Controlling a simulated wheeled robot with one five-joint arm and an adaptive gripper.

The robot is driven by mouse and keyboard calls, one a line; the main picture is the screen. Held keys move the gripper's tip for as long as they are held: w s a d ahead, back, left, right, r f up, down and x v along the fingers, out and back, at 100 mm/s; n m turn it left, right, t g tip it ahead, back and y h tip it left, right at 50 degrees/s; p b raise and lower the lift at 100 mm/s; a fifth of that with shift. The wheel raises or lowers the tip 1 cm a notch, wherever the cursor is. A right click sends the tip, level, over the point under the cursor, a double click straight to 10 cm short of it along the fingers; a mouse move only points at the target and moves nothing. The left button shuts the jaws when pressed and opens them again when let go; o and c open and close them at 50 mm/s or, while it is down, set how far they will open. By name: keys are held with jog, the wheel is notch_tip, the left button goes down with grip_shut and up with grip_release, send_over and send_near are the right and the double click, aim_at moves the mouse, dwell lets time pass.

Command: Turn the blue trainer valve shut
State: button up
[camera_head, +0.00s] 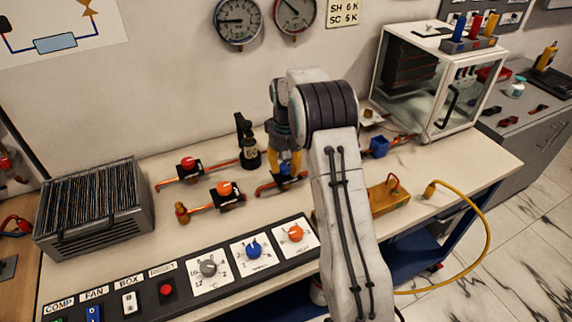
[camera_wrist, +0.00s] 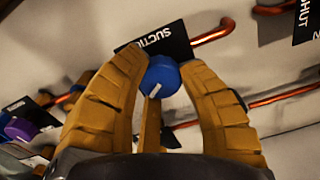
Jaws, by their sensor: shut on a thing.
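A round blue valve knob (camera_wrist: 161,77) with a white mark sits between the yellow fingers of my gripper (camera_wrist: 163,65) in the wrist view. The fingers are shut on its sides. A black label plate (camera_wrist: 158,42) reading SUCTION lies behind the knob on a copper pipe (camera_wrist: 213,33). In the head view my gripper (camera_head: 289,163) points down at the pipework on the bench, and the knob is mostly hidden there by the fingers.
Red-knobbed (camera_head: 188,163) and orange-knobbed (camera_head: 224,188) valves stand left of my gripper. A control panel (camera_head: 180,280) runs along the front. A glass-fronted case (camera_head: 432,85) stands at the right.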

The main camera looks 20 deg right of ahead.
aim_at(286, 166)
jog(key=m, duration=0.3)
jog(key=shift+s+f+m, duration=0.1)
jog(key=shift+m, duration=0.2)
jog(key=shift+m+p, duration=0.3)
jog(key=shift+m, duration=1.4)
jog(key=o, duration=1.2)
notch_tip(286, 166, up, 12)
